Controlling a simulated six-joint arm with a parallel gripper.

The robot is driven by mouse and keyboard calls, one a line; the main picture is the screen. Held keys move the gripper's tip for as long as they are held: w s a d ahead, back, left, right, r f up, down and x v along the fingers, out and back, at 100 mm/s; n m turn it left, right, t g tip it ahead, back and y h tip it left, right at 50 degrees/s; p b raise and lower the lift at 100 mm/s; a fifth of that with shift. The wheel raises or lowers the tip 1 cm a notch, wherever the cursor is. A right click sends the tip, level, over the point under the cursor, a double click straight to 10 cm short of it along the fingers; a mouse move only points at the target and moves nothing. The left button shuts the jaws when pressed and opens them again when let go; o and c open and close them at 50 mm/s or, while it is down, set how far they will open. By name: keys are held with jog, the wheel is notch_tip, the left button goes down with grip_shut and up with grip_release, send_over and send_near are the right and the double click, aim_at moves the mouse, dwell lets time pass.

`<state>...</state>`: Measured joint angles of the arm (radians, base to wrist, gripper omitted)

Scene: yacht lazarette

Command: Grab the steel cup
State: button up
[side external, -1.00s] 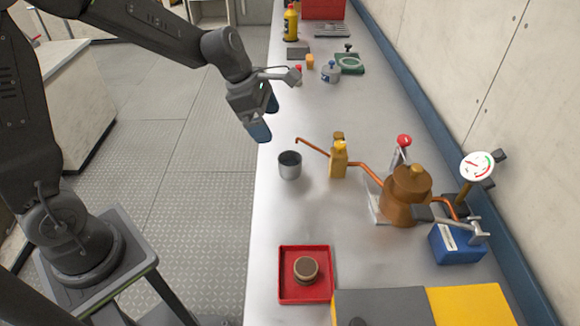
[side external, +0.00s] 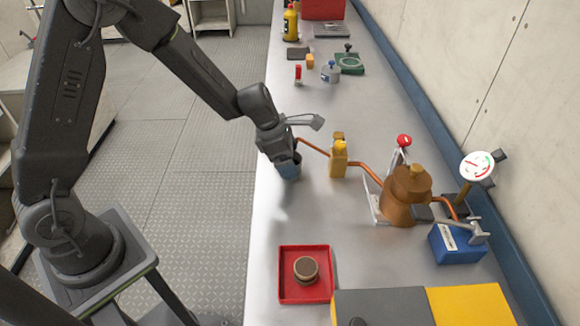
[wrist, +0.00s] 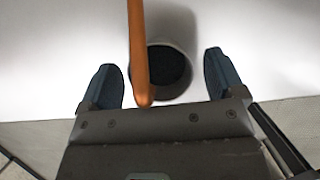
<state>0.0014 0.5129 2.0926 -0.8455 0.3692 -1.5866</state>
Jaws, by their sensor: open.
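The steel cup (wrist: 168,72) shows from above in the wrist view, its dark inside between my two blue fingers. My gripper (wrist: 160,64) is open, with one finger on each side of the cup and a visible gap to each. In the side view my gripper (side external: 288,168) is lowered at the cup's place near the counter's left edge and hides most of it.
A thin copper spout (wrist: 137,45) crosses over the cup's left part in the wrist view; it comes from the copper pot (side external: 407,195). A yellow bottle (side external: 339,158) stands just right of my gripper. A red tray (side external: 305,300) with a round item lies nearer the camera.

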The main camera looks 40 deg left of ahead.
jog(key=shift+x, duration=1.3)
jog(key=shift+c, duration=0.4)
jog(key=c, duration=1)
jog(key=shift+r, duration=0.15)
